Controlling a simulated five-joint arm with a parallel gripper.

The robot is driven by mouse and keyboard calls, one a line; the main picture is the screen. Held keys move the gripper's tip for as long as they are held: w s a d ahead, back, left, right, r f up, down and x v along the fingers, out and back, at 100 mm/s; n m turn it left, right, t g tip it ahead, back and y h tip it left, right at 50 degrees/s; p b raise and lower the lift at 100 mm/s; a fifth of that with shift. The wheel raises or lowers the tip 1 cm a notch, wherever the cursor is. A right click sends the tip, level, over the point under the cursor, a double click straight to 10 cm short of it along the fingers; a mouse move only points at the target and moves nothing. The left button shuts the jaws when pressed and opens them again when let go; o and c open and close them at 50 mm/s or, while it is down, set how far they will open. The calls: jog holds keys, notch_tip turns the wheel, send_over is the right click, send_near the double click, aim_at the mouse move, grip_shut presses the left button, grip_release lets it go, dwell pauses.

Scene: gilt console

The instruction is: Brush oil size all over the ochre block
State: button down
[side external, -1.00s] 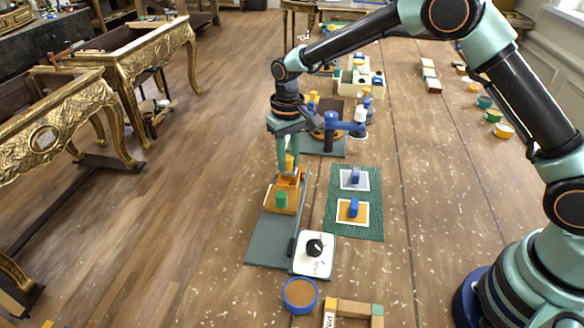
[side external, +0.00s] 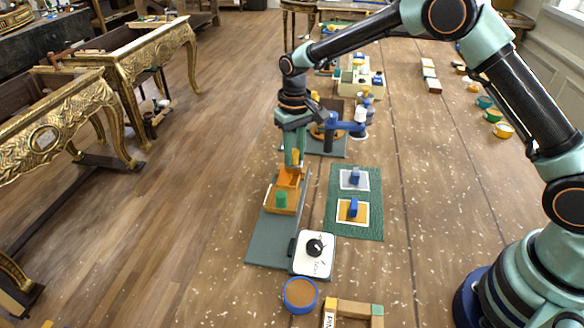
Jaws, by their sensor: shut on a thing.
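My gripper (side external: 295,161) points down over the grey-green board, shut on a small yellow piece (side external: 295,156) that looks like a handle. The lower end of what it holds is too small to make out. Right under it is an orange-ochre block (side external: 289,179), at the far end of an orange tray-like piece (side external: 283,208) on the board. I cannot tell whether the held piece touches the block. A green cylinder (side external: 280,199) stands at the near end of the orange piece.
A white box with a black knob (side external: 315,247) sits at the board's (side external: 266,240) near end. Right of it, a green mat (side external: 366,232) bears two framed squares with blue handles. A blue-rimmed round tub (side external: 300,295) stands nearest. A stand with a blue clamp (side external: 345,126) is behind my gripper.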

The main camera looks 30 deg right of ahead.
jog(key=shift+s+a, duration=2.05)
jog(key=shift+w+d, duration=2.5)
jog(key=shift+d, duration=0.05)
jog(key=shift+s+a, duration=2.5)
jog(key=shift+a, duration=0.05)
notch_tip(320, 180, up, 8)
jog(key=shift+f, duration=0.2)
